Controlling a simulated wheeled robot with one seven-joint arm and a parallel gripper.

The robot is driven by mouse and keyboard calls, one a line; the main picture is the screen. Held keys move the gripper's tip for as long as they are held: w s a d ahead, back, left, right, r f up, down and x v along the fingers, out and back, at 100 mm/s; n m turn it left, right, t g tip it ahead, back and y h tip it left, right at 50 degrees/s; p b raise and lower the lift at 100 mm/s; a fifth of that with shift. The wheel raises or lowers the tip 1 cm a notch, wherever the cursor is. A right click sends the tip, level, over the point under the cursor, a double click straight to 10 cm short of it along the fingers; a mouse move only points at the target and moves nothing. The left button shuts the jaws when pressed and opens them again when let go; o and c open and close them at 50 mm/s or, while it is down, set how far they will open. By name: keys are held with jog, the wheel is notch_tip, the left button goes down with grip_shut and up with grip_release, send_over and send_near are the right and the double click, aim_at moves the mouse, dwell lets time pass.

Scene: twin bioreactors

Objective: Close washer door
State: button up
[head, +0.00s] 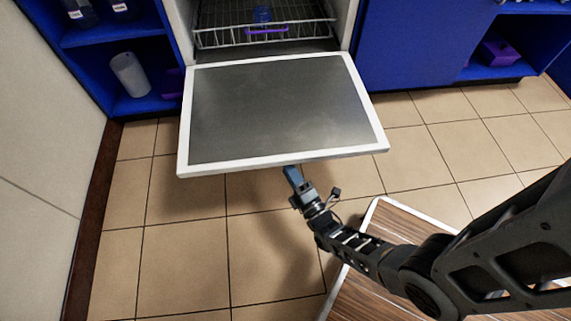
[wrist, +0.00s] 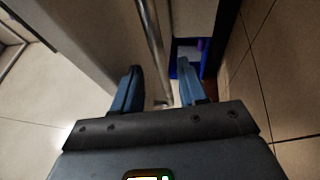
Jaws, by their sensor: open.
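The washer door (head: 280,108) is folded down flat in the head view, its grey inner panel framed in white and facing up. My gripper (head: 290,170) is at the door's front edge, right of its middle, with its tips partly hidden under the edge. In the wrist view my gripper (wrist: 160,88) is open, with two blue fingers apart. A shiny metal bar (wrist: 152,40) runs along a pale panel and passes between the fingers in the picture. It looks like the door's handle. I cannot tell whether the fingers touch it.
The washer's wire rack (head: 265,35) sits inside the opening, with a purple piece (head: 266,30) at its front. Blue cabinets stand on both sides. A white cylinder (head: 129,75) is on the left shelf. Tiled floor (head: 180,260) is clear before the door.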

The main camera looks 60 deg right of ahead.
jog(key=shift+x, duration=1.55)
grip_shut()
jog(key=shift+a, duration=0.1)
